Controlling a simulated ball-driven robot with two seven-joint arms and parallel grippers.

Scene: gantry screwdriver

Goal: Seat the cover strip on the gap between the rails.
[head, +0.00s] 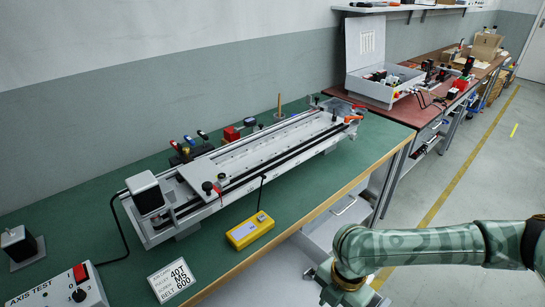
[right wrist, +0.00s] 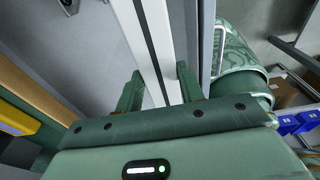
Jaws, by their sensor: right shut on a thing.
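The long gantry with its rails (head: 262,150) lies diagonally on the green bench, with dark lines running along its length. I cannot make out which line is the gap. In the right wrist view, my right gripper (right wrist: 158,92) is shut on a long pale strip with a dark line along it, the cover strip (right wrist: 150,40). The strip runs away from the fingers and leaves the top of that view. In the head view my right arm comes in at the lower right, off the bench's front edge; its fingers and the strip are not clear there. My left gripper is out of view.
A yellow box (head: 250,230) and a label card (head: 172,280) lie in front of the gantry. A motor block (head: 147,193) stands at its near end. A control box (head: 65,290) is at lower left. Small tools (head: 232,133) lie behind the gantry.

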